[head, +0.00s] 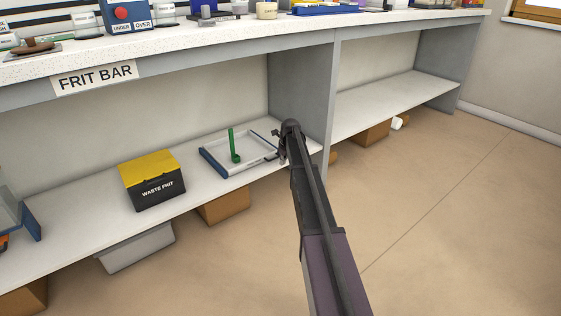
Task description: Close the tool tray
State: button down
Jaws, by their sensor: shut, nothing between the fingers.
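A shallow tray (206,163) with white and blue edges lies on the lower shelf, right of the middle; I take it to be the tool tray. A green upright piece (233,146) stands in it. My gripper (281,153) is at the tray's right side, small and dark in the head view. Its fingers are shut with nothing between them. I cannot tell whether they touch the tray. The gripper and arm hide part of the tray's right end and the shelf behind it.
A black waste frit box (158,192) with a yellow top stands left of the tray. A grey divider panel (300,85) rises behind my gripper. The frit bar counter (220,38) overhangs the shelf.

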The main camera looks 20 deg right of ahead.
jog(key=p+v, duration=0.7)
jog(key=v, duration=0.1)
jog(key=shift+s+r+p, duration=0.15)
jog(key=shift+r+p, duration=0.15)
dwell(0.7)
jog(key=s+a+r+n+g+p, duration=0.1)
jog(key=s+a+r+n+p, duration=0.3)
jog(key=s+a+n, duration=0.6)
jog(key=s+a+r+n+g+p, duration=0.1)
jog(key=s+a+r+n+p, duration=0.45)
jog(key=s+n, duration=0.85)
jog(key=s+a+r+n+g+p, duration=0.1)
jog(key=s+a+r+n+p, duration=0.2)
jog(key=s+a+n, duration=0.9)
notch_tip(320, 180, up, 36)
jog(key=s+d+m+p, duration=0.2)
jog(key=m+p, duration=0.1)
jog(key=p, duration=3.4)
jog(key=shift+s+d+r+h, duration=0.2)
jog(key=shift+s+d+h, duration=0.1)
jog(key=shift+h, duration=0.1)
